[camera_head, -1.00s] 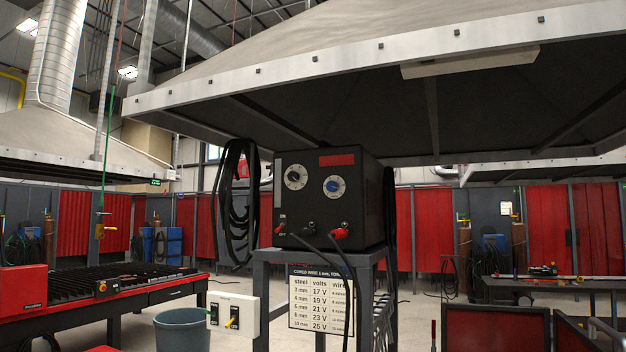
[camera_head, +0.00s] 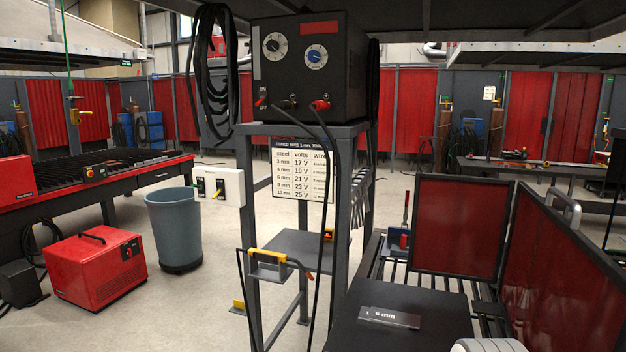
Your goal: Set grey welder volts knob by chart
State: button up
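The dark grey welder (camera_head: 310,68) stands on a grey metal stand. Its front has a black knob on a white dial (camera_head: 273,45) and a blue knob (camera_head: 316,56); their labels and pointer settings are too small to read. The chart (camera_head: 300,170) hangs below, partly crossed by a cable. Its steel and volts columns read 3 mm 17 V, 4 mm 19 V, 6 mm 21 V, 8 mm 23 V, 10 mm 25 V. A plate marked "6 mm" (camera_head: 390,317) lies on the dark bench top (camera_head: 440,340) at lower right.
Cables run from the welder's front down past the chart. A white switch box (camera_head: 219,187) sits left of the stand. A blue-grey bin (camera_head: 175,230) and red machine (camera_head: 97,268) stand on the floor at left. Red screens (camera_head: 458,225) border the bench.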

aim_at(273, 46)
jog(key=z, duration=0.1)
jog(key=k, duration=0.55)
jog(key=u, duration=2.05)
jog(key=i, duration=3.9)
jog(key=z, duration=1.6)
